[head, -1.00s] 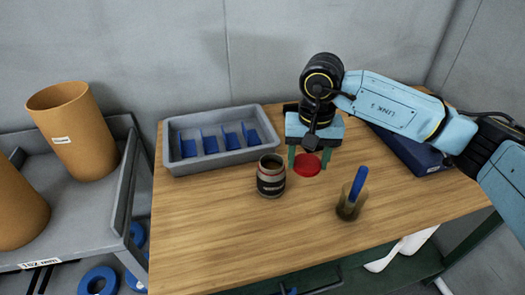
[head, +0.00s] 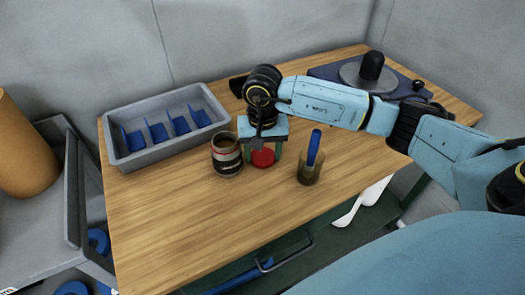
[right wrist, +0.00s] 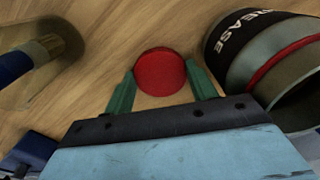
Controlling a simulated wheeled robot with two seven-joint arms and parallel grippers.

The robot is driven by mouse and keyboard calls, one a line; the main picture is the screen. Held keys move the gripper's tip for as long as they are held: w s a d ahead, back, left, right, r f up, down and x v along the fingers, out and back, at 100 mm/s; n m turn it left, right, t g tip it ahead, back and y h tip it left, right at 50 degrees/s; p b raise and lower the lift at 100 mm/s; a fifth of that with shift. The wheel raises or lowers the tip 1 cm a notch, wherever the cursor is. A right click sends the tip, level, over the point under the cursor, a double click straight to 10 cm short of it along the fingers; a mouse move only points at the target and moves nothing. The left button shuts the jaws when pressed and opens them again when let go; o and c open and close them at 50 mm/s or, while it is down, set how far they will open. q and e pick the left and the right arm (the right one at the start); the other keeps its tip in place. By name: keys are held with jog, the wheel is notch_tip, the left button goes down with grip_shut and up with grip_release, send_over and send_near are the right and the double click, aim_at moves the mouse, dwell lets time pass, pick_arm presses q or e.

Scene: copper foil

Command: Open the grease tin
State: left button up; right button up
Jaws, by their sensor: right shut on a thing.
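The grease tin (head: 227,160) stands upright on the wooden table with its dark mouth uncovered. In the right wrist view the tin (right wrist: 262,48) shows its GREASE lettering and a red band. A round red lid (head: 263,157) is off the tin, just to its right. My right gripper (head: 263,150) is shut on the lid, which also shows between the green fingertips in the right wrist view (right wrist: 160,72). I cannot tell whether the lid touches the table. My left gripper is not in view.
A grey tray (head: 128,160) with blue dividers lies behind left of the tin. A cup (head: 309,174) holding a blue-handled tool stands right of the lid. A blue device with a grey disc (head: 372,78) sits at the back right. The front left table (head: 165,225) is clear.

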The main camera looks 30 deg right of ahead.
jog(key=shift+f, duration=0.1)
jog(key=o, duration=0.7)
jog(key=shift+o, duration=0.5)
